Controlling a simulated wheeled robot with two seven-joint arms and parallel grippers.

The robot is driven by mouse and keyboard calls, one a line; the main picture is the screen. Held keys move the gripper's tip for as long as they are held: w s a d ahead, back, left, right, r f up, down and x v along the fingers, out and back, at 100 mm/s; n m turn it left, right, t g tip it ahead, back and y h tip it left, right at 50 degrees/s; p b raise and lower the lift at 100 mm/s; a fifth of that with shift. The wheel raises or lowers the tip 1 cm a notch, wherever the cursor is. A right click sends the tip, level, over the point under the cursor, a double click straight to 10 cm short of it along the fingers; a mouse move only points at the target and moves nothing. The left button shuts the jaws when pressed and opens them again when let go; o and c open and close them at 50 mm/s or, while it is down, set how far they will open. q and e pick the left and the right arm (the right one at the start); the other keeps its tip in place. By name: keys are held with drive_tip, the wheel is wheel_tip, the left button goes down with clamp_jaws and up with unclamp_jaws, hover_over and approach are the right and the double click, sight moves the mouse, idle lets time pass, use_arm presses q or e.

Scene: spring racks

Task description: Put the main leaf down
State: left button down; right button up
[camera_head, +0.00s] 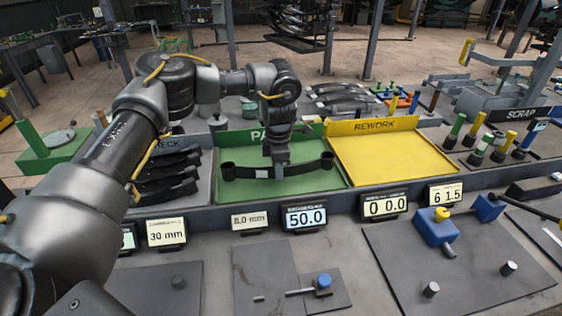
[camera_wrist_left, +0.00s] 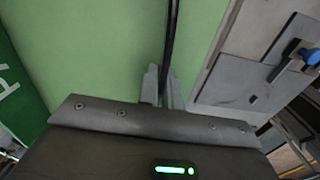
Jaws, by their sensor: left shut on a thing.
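The main leaf (camera_head: 312,171) is a long dark, slightly curved bar with a rolled eye at each end. It lies across the green pass tray (camera_head: 246,194) in the head view. My left gripper (camera_head: 279,172) is at the middle of the leaf, shut on it from above. In the left wrist view the leaf (camera_wrist_left: 171,40) runs up edge-on from between the fingers (camera_wrist_left: 162,88) over the green surface. I cannot tell whether the leaf touches the tray floor. My right gripper is in neither view.
The yellow rework tray (camera_head: 392,160) is right of the green tray and looks empty. The check tray (camera_head: 205,178) at left holds several dark leaves. Small displays (camera_head: 306,217) line the front ledge. A blue-knobbed fixture (camera_head: 323,283) stands on the bench in front.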

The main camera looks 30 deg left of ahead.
use_arm(q)
drive_tip(key=shift+w+f, duration=0.1)
drive_tip(key=shift+f, duration=0.5)
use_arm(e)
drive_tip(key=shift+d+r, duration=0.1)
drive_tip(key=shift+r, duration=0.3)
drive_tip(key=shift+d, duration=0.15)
use_arm(q)
drive_tip(key=c, duration=1.9)
unclamp_jaws()
drive_tip(key=shift+f, duration=0.15)
drive_tip(key=o, duration=0.3)
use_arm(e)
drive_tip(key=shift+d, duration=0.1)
